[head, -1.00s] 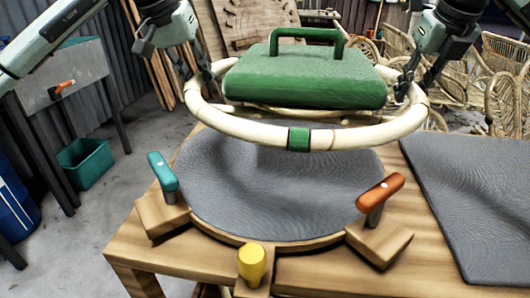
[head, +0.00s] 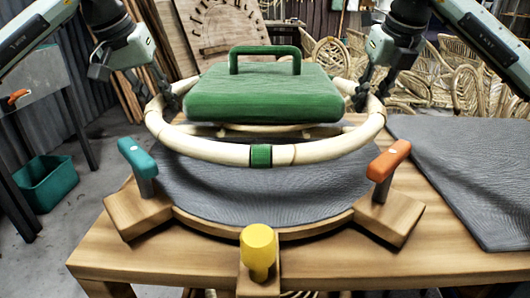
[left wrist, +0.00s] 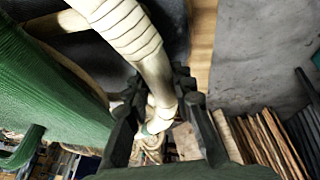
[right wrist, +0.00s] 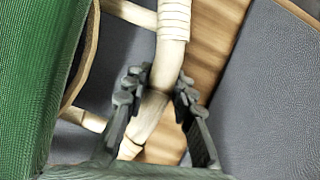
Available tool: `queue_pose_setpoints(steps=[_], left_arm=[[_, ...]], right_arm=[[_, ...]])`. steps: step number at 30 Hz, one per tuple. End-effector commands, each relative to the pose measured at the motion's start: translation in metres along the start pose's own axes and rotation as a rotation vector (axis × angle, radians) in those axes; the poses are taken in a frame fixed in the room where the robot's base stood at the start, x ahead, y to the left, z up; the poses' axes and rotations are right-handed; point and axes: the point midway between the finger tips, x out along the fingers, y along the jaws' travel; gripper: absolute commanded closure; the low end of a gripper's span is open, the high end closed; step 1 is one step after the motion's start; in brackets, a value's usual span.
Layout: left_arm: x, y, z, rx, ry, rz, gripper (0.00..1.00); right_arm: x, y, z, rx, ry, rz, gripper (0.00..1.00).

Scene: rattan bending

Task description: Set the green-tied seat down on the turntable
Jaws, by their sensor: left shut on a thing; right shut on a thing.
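The green-tied seat is a pale rattan ring (head: 212,153) with a green tie (head: 261,156) at its front and a green cushion-like block with a handle (head: 265,95) on it. It is held level above the grey-topped round turntable (head: 275,203), with a gap seen at the front. My left gripper (head: 175,97) is shut on the ring's left side; the left wrist view shows the rattan (left wrist: 158,95) between its fingers. My right gripper (head: 362,95) is shut on the ring's right side; the right wrist view shows the rattan (right wrist: 160,90) between its fingers. The turntable's back is hidden.
Around the turntable stand a teal-handled clamp (head: 137,157), an orange-handled clamp (head: 388,160) and a yellow knob (head: 258,250). A grey mat (head: 470,180) covers the table's right. A green bin (head: 45,183) is on the floor at left. Rattan chairs stand behind.

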Motion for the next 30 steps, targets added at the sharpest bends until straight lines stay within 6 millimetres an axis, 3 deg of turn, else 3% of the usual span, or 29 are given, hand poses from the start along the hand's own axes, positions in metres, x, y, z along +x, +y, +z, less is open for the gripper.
queue_pose_setpoints(steps=[14, 30], left_arm=[[0.0, -0.002, -0.001, -0.003, 0.005, -0.001, 1.0], [0.029, -0.008, 0.011, -0.003, 0.005, -0.001, 1.0]], right_arm=[[0.0, -0.001, 0.0, -0.001, -0.003, -0.001, 1.0], [0.03, -0.001, -0.013, -0.001, -0.003, -0.001, 1.0]])
